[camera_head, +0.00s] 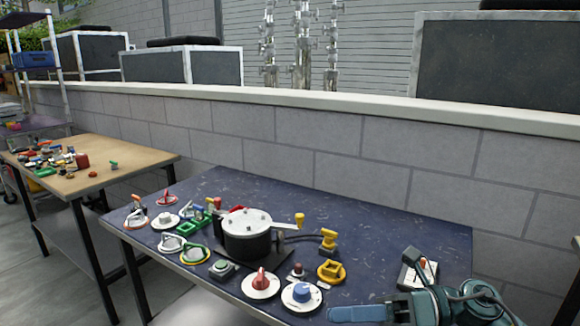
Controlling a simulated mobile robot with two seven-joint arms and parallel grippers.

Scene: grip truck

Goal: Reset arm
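My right arm and gripper (358,314) come in at the lower right, teal-blue, low over the front right part of the dark blue table (385,232). The gripper points left and is cut by the bottom edge; the finger gap is not clear, and I see nothing held. It is apart from the blue knob (302,293) on its white disc to the left. A white switch box with a red-tipped lever (423,264) stands just behind the arm, partly hidden. My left gripper is not in view.
A white-topped black drum (246,240) stands mid-table among knobs, handles and buttons. A red knob (261,281) and yellow handle (331,270) are near the front. The back right tabletop is clear. A block wall (340,165) runs behind; a wooden table (125,165) stands left.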

